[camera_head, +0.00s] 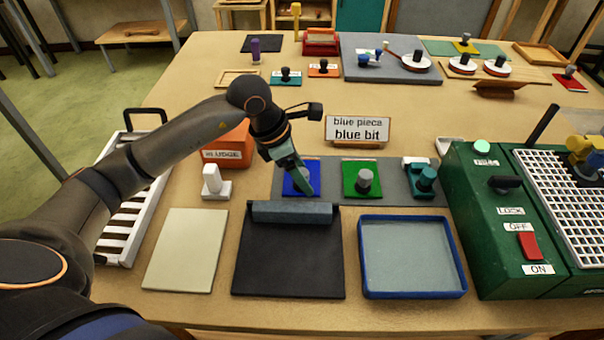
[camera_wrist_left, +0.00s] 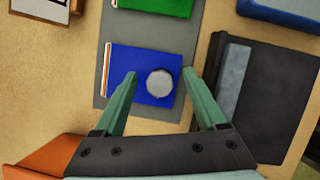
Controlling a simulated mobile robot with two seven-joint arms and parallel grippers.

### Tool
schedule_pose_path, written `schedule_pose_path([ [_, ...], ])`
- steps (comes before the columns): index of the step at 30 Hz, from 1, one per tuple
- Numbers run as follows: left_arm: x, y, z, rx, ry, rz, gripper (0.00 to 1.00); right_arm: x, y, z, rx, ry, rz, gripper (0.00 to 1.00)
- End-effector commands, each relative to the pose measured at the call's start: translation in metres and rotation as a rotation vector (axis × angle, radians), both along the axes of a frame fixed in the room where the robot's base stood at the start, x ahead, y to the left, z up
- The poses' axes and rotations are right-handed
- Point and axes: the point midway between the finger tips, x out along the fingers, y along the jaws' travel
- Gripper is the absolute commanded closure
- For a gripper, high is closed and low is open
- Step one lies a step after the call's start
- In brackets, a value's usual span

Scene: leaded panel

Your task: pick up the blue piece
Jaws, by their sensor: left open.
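The blue piece (camera_head: 290,188) is a flat blue square with a grey round knob, lying on a grey mat (camera_head: 328,193). In the left wrist view the blue piece (camera_wrist_left: 135,68) shows its knob (camera_wrist_left: 159,83) between the fingertips. My left gripper (camera_head: 303,180) is over the blue piece, its green fingers open on either side of the knob. In the left wrist view my left gripper (camera_wrist_left: 160,75) has gaps between the knob and both fingers. In the head view the fingers hide part of the piece and knob. My right gripper is not in view.
A green piece (camera_head: 362,178) with a grey knob and a teal piece (camera_head: 420,178) lie to the right on the mat. A black board (camera_head: 288,262) and a blue-rimmed tray (camera_head: 412,290) lie in front. A sign (camera_head: 357,130) reading "blue piece, blue bit" stands behind.

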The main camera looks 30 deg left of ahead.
Motion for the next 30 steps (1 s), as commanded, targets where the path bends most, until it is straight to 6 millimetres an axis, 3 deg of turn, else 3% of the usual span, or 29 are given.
schedule_pose_path([
  [7, 0.0005, -0.0004, -0.0018, 0.000, 0.000, 0.000, 0.28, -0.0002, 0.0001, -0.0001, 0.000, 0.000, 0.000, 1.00],
  [26, 0.0006, -0.0002, -0.0012, 0.001, -0.001, 0.000, 0.98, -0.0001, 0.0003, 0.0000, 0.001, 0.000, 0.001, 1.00],
  [30, 0.0009, -0.0003, -0.0005, 0.000, -0.003, 0.001, 1.00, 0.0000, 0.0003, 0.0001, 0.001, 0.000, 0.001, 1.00],
])
